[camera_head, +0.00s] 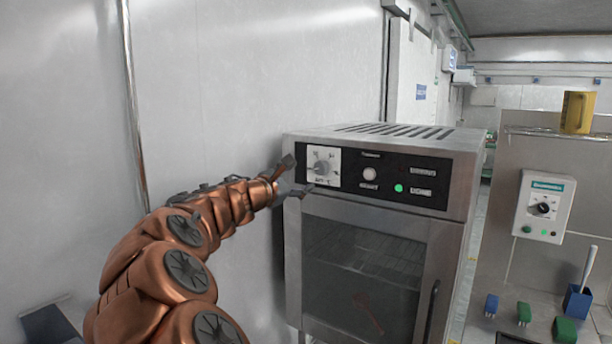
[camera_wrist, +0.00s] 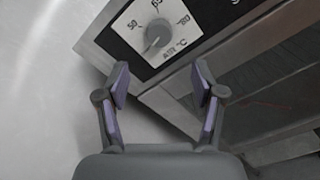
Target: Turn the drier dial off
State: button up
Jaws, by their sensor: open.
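The drier (camera_head: 361,283) is a steel cabinet with a glass door and a black control panel on top. Its dial (camera_head: 321,167) is a grey knob on a white plate at the panel's left end. The dial also shows in the wrist view (camera_wrist: 157,34), with 50, 65 and 80 marks and "AIR °C" around it. My gripper (camera_head: 298,175) is at the panel's left edge, just left of the dial. In the wrist view my gripper (camera_wrist: 160,82) has its fingers apart with nothing between them, and the dial lies ahead, beyond the fingertips.
A round button (camera_head: 370,174) and a lit green lamp (camera_head: 399,188) sit right of the dial. A plain wall (camera_head: 230,90) stands close on the left.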

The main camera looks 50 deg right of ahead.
jog(key=shift+a, duration=1.35)
jog(key=s+a+f+m+y, duration=0.3)
jog(key=s+a+f, duration=0.3)
jog(key=a+f, duration=0.2)
jog(key=s+a+f+m+y, duration=0.4)
jog(key=s+a+f+y, duration=0.2)
jog(key=a+f, duration=0.3)
jog(key=s+a+f+m+g+y, duration=0.1)
jog(key=s+a+f+m+y, duration=0.3)
jog(key=a+f, duration=0.5)
jog(key=s+a+y, duration=0.1)
jog(key=s+a, duration=0.1)
jog(key=a, duration=0.3)
jog(key=shift+s, duration=0.15)
jog(key=s+a+f+y, duration=0.1)
jog(key=s+a, duration=0.1)
jog(key=a, duration=0.2)
jog(key=s+a+f+g+y, duration=0.1)
jog(key=s+a, duration=0.2)
jog(key=a, duration=0.1)
jog(key=s+a+f+y, duration=0.2)
jog(key=a, duration=0.3)
jog(key=shift+s+a+f, duration=0.1)
jog(key=shift+s, duration=0.1)
jog(key=shift+c, duration=0.2)
